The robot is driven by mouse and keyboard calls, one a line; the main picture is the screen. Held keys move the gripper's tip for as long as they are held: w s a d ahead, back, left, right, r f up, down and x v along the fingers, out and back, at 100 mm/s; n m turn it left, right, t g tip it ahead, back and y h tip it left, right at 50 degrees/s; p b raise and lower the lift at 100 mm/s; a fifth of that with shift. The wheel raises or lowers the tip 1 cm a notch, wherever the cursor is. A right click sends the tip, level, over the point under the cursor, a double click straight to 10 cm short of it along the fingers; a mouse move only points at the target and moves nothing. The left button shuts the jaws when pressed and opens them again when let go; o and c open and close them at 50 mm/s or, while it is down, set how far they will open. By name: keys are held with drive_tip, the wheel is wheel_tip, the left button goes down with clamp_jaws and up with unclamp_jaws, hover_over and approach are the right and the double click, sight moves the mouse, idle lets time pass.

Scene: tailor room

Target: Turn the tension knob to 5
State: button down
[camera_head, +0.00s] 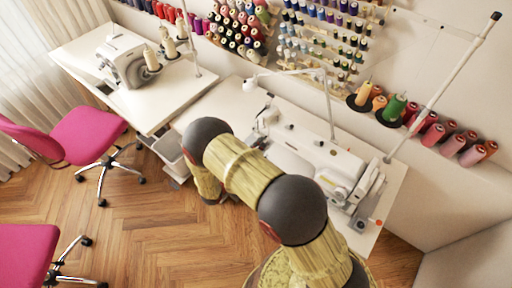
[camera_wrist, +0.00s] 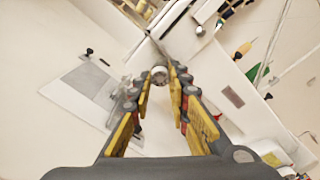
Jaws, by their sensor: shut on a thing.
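The white sewing machine (camera_head: 318,152) stands on the right-hand table in the head view. My arm crosses in front of it there and the gripper cannot be made out. The knob cannot be picked out in the head view either.
The white table (camera_head: 222,97) carries the machine. A thread stand with an orange spool (camera_head: 364,92) and a green spool (camera_head: 395,106) rises behind it. A second machine (camera_head: 124,60) stands on another table. A pink chair (camera_head: 88,134) is at the left.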

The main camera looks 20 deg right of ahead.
drive_tip(key=shift+f+m+b, duration=0.15)
drive_tip(key=shift+m+b, duration=1.05)
drive_tip(key=shift+m, duration=2.6)
drive_tip(key=c, duration=1.7)
unclamp_jaws()
drive_tip(key=shift+o, duration=0.2)
drive_tip(key=shift+a, duration=0.1)
drive_tip(key=v, duration=1.2)
